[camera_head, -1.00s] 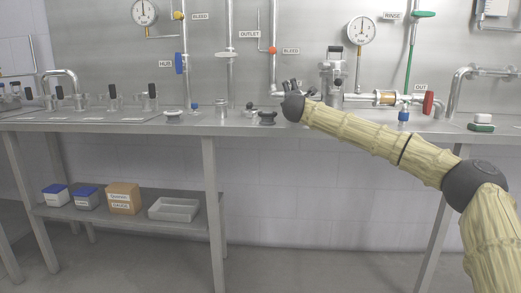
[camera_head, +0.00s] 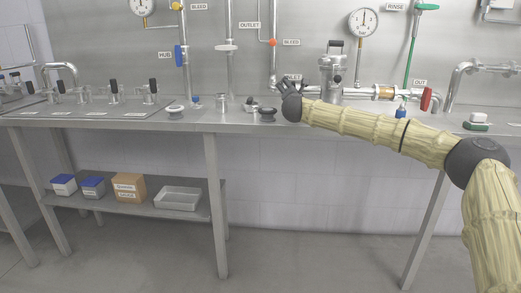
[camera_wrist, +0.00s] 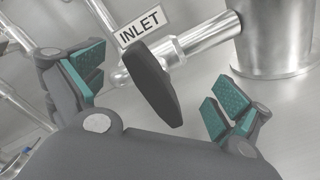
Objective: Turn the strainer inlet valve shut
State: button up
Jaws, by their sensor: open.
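The strainer inlet valve has a dark grey paddle handle (camera_wrist: 153,84) on a steel pipe, beside an INLET label (camera_wrist: 139,30) in the wrist view. My gripper (camera_wrist: 150,100) is open, with its teal pads on either side of the handle and apart from it. The handle slants across the pipe line. In the head view my gripper (camera_head: 291,88) is left of the steel strainer (camera_head: 331,72) and hides most of the inlet valve. The strainer body also fills the upper right of the wrist view (camera_wrist: 277,40).
A gauge (camera_head: 363,22) and a red-handled OUT valve (camera_head: 426,99) are right of the strainer. A black knob (camera_head: 267,115) stands on the bench (camera_head: 190,127) left of my gripper. The HUB valve (camera_head: 179,56) is farther left.

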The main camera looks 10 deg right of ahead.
jog(key=shift+r+n+p, duration=0.15)
jog(key=shift+n+p, duration=0.95)
jog(key=shift+p, duration=1.15)
jog(key=shift+r+n+p, duration=0.15)
jog(key=shift+n+p, duration=0.95)
jog(key=shift+p, duration=1.1)
jog(key=shift+a+p, duration=0.1)
jog(key=shift+p, duration=0.3)
jog(key=n+p, duration=0.4)
jog(key=p, duration=0.5)
jog(key=shift+n+p, duration=0.3)
jog(key=shift+p, duration=0.1)
